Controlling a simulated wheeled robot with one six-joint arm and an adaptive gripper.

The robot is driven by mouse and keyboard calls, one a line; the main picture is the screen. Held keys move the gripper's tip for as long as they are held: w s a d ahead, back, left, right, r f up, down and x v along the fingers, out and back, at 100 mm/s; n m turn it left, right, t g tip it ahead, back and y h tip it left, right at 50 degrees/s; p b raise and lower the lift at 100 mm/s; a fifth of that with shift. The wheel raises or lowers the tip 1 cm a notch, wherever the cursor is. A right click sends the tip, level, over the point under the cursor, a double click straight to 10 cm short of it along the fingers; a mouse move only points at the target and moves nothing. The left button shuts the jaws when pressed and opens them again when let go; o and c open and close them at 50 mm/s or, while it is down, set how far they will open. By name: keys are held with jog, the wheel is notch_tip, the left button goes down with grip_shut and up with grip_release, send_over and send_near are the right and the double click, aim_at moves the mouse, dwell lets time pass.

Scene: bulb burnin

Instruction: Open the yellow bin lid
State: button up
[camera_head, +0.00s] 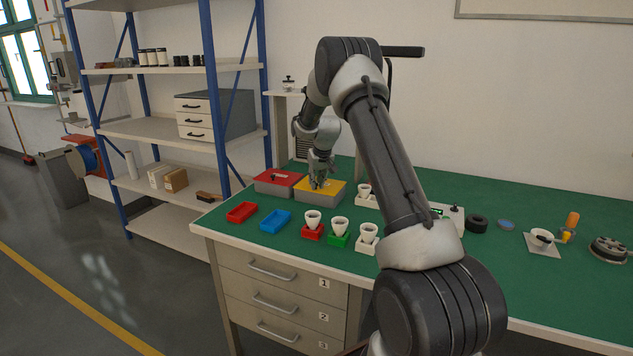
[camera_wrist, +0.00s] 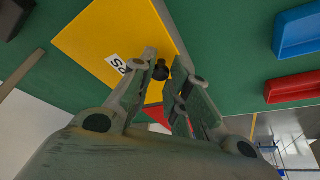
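The yellow bin lid (camera_head: 334,188) lies flat on its grey bin (camera_head: 316,200) near the back of the green bench, and it appears closed. In the wrist view the yellow lid (camera_wrist: 98,40) carries a white label and a small black knob (camera_wrist: 161,70). My gripper (camera_head: 319,186) points down over the lid. In the wrist view the fingers of my gripper (camera_wrist: 165,75) are apart, with the knob between their tips. The head view hides the knob behind my gripper.
A red-lidded bin (camera_head: 277,179) stands just left of the yellow one. In front are a red tray (camera_head: 242,212), a blue tray (camera_head: 275,220) and several white cups in coloured holders (camera_head: 339,239). Blue-framed shelving (camera_head: 213,100) stands to the left.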

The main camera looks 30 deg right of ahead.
grip_shut()
jog(key=shift+r, duration=0.1)
